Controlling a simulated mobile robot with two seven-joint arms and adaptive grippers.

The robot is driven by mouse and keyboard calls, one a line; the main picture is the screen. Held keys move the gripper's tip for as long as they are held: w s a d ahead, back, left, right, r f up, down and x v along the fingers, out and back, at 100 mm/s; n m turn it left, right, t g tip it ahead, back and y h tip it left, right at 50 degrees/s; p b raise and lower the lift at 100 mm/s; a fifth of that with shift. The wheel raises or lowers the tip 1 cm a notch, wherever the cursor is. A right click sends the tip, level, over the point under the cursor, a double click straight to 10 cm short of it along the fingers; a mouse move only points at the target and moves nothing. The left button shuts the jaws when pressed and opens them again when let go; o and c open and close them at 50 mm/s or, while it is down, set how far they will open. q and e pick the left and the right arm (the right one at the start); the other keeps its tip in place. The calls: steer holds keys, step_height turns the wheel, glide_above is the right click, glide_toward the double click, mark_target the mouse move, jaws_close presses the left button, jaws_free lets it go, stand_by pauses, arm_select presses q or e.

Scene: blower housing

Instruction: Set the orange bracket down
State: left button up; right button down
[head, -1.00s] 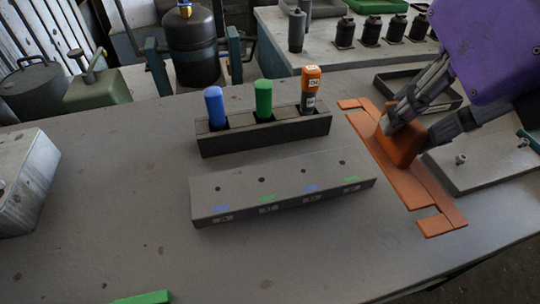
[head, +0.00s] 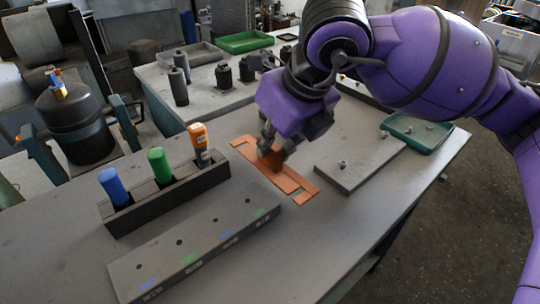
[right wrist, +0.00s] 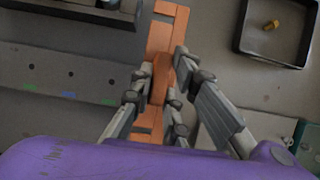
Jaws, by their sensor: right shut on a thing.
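The orange bracket (head: 288,184) shows as a long flat plate with slotted ends and a raised block at its middle. It lies flat at the table, right of the dark pen holder; I cannot tell whether its underside touches. My right gripper (head: 270,152) is over its middle, shut on the raised block. In the right wrist view the bracket (right wrist: 168,33) runs up the picture, and the fingers of my right gripper (right wrist: 162,82) close on the block from both sides, hiding part of the plate. My left gripper is not in view.
The dark holder (head: 170,197) with blue, green and orange handled tools stands left of the bracket. A long grey block (head: 195,250) with holes lies in front. A grey plate (head: 358,158) and a green tray (head: 440,144) are to the right. Bare table lies toward the front right.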

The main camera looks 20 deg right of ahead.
mark_target(270, 156)
steer(key=shift+w+d+f, duration=0.2)
steer(key=shift+w+f, duration=0.75)
steer(key=shift+f, duration=1.75)
steer(key=shift+f+b, duration=0.2)
steer(key=shift+b, duration=0.1)
steer(key=c, duration=1.7)
jaws_free()
steer(key=shift+r, duration=0.3)
steer(key=p+v, duration=0.1)
steer(key=v, duration=1)
steer(key=shift+s+d+r, duration=0.1)
steer(key=shift+s+r, duration=0.15)
steer(key=shift+r, duration=0.05)
